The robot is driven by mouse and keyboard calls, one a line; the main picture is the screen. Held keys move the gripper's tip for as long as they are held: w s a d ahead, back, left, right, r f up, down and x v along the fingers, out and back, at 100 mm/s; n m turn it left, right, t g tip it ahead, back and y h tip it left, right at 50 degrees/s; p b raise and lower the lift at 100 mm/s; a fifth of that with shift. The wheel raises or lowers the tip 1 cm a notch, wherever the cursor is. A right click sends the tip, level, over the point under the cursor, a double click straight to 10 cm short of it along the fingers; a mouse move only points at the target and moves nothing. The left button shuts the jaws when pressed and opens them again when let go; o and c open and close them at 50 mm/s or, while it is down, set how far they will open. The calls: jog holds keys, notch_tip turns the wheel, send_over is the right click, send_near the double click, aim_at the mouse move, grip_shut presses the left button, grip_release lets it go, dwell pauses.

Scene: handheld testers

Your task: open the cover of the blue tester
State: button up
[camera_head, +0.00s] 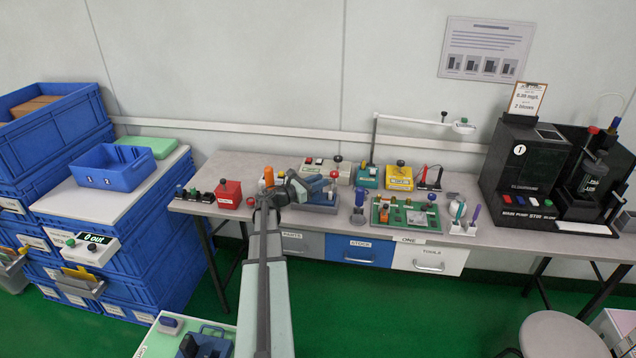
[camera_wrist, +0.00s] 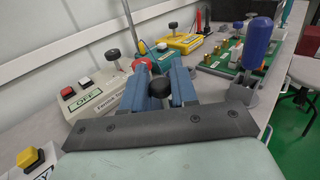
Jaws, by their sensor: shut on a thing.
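The blue tester (camera_head: 322,198) stands on the bench in the head view, with a grey base and a dark red round part at its upper right. My gripper (camera_head: 305,187) reaches it from the left and hides part of it. In the wrist view the two blue-grey fingers of my gripper (camera_wrist: 162,78) are closed on a black round knob (camera_wrist: 159,88). A red round part (camera_wrist: 142,64) shows near the far end of the left finger. The palm and fingers hide most of the tester, so I cannot tell how far its cover is raised.
A white tester (camera_wrist: 88,98) with an OFF label stands close on the left. A yellow tester (camera_head: 399,178) and a green board (camera_head: 405,215) stand to the right. A blue-topped tool (camera_wrist: 258,42) stands upright nearby. A red box (camera_head: 229,194) is left of my gripper.

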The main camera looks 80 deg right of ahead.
grip_shut()
jog(key=shift+d+r, duration=0.25)
jog(key=shift+d, duration=0.35)
jog(key=shift+d+r, duration=0.25)
jog(key=shift+d, duration=0.35)
jog(key=shift+d+r+n+t+y, duration=0.2)
jog(key=shift+d+n+t+y, duration=0.2)
jog(key=shift+d+n, duration=0.1)
jog(key=o, duration=0.6)
grip_release()
